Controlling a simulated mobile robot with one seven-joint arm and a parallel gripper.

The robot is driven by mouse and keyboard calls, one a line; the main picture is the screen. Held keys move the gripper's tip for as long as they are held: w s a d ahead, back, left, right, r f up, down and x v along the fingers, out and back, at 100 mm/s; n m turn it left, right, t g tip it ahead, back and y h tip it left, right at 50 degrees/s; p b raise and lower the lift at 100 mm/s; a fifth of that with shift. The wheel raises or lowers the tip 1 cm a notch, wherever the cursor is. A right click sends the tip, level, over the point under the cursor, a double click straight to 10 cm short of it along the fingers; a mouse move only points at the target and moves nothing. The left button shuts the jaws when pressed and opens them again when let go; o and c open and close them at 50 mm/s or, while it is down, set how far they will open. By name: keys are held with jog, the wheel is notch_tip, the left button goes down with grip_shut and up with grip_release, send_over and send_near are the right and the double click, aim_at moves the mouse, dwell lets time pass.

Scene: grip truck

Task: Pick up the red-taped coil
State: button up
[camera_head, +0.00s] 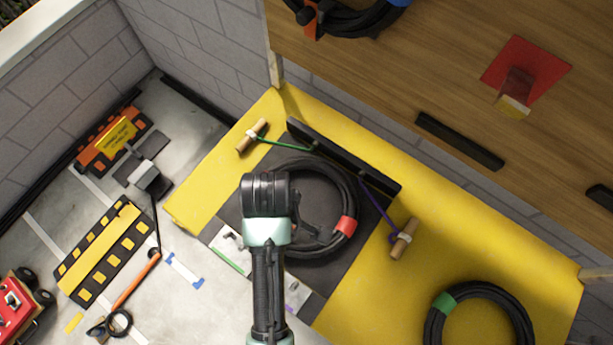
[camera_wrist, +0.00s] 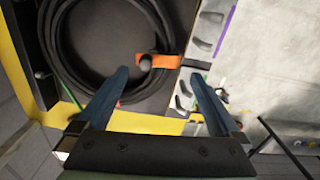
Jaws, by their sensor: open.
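The black coil with red tape (camera_head: 346,226) lies on a dark mat (camera_head: 222,212) over a yellow surface. My arm hides its left and lower left part in the head view. In the wrist view the coil (camera_wrist: 78,78) lies ahead of my gripper (camera_wrist: 160,76), and its top is cut off. The two fingers are apart with nothing held between them. An orange strap with a dark knob (camera_wrist: 158,61) shows at the coil's right edge, between the fingertips. Whether my fingers touch the coil is unclear. In the head view the gripper (camera_head: 308,230) is partly hidden.
Another black coil with green tape (camera_head: 444,302) lies at lower right. A wooden panel (camera_head: 400,70) rises behind. Grey floor lies left, with a yellow-black ramp (camera_head: 100,250).

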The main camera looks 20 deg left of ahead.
notch_tip(320, 180, down, 10)
jog(key=shift+w+a+f+p, duration=0.1)
jog(key=shift+a+p, duration=0.05)
jog(key=shift+p, duration=0.4)
grip_shut()
jog(key=shift+w+r, duration=0.1)
jog(key=shift+r, duration=0.15)
dwell(0.4)
